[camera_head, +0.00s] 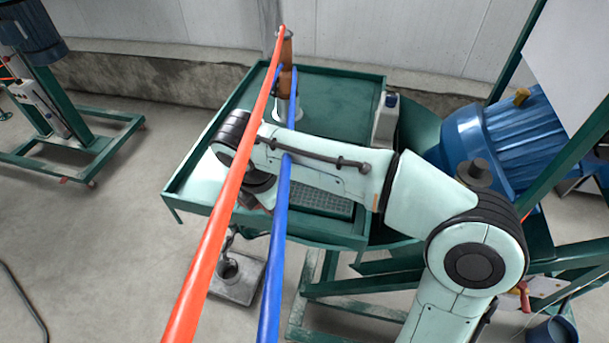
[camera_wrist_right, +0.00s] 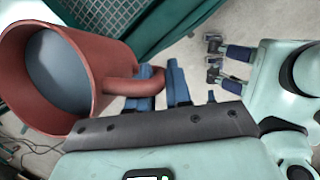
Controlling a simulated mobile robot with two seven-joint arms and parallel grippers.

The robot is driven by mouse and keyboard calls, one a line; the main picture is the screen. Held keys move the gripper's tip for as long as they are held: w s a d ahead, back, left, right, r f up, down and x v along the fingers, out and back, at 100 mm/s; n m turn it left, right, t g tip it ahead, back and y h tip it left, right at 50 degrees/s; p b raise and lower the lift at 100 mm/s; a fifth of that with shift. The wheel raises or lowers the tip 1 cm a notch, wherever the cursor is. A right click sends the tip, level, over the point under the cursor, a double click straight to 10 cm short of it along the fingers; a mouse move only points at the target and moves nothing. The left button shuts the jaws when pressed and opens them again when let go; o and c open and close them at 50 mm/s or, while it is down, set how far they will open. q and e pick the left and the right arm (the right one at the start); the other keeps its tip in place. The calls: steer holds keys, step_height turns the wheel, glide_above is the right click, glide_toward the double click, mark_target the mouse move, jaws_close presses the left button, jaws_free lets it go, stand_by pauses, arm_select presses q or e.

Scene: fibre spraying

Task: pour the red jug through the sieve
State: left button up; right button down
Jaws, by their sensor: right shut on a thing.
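The red jug (camera_wrist_right: 101,68) is at the left of the right wrist view, its round mouth toward the camera and a smooth grey-blue surface inside. My right gripper (camera_wrist_right: 160,80) has its blue-padded fingers shut on the jug's handle (camera_wrist_right: 134,87). In the head view my right arm crosses over the green tray table, and its gripper and most of the jug are hidden behind the wrist. My left gripper (camera_wrist_right: 226,67) shows at the right of the wrist view, empty, its two fingers apart.
The green tray table (camera_head: 187,201) has a raised rim and a dark grid mat (camera_head: 322,200). A brown-and-grey upright object (camera_head: 285,82) stands at its back. A blue motor (camera_head: 510,133) is at the right. Red and blue bars cross the head view.

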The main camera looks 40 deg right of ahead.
steer(key=shift+w+d+f+y+b, duration=0.1)
steer(key=shift+d+f+y+b, duration=0.2)
steer(key=shift+y+b, duration=0.2)
steer(key=shift+s+d+r, duration=0.1)
steer(key=shift+s+r, duration=0.05)
steer(key=shift+s, duration=0.05)
steer(key=shift+w+y, duration=0.25)
steer(key=shift+y, duration=0.15)
steer(key=shift+d+f+y+b, duration=0.3)
steer(key=shift+d+y+b, duration=0.25)
steer(key=shift+b, duration=0.3)
steer(key=shift+s+d+y, duration=0.2)
steer(key=shift+s+y, duration=0.05)
steer(key=shift+w+a, duration=0.1)
steer(key=shift+w, duration=0.05)
steer(key=shift+d+r+y, duration=0.15)
steer(key=shift+d+y, duration=0.15)
steer(key=shift+s+t, duration=0.2)
steer(key=shift+t, duration=0.1)
arm_select(q)
steer(key=f, duration=0.1)
steer(key=s+f, duration=0.2)
steer(key=f, duration=0.1)
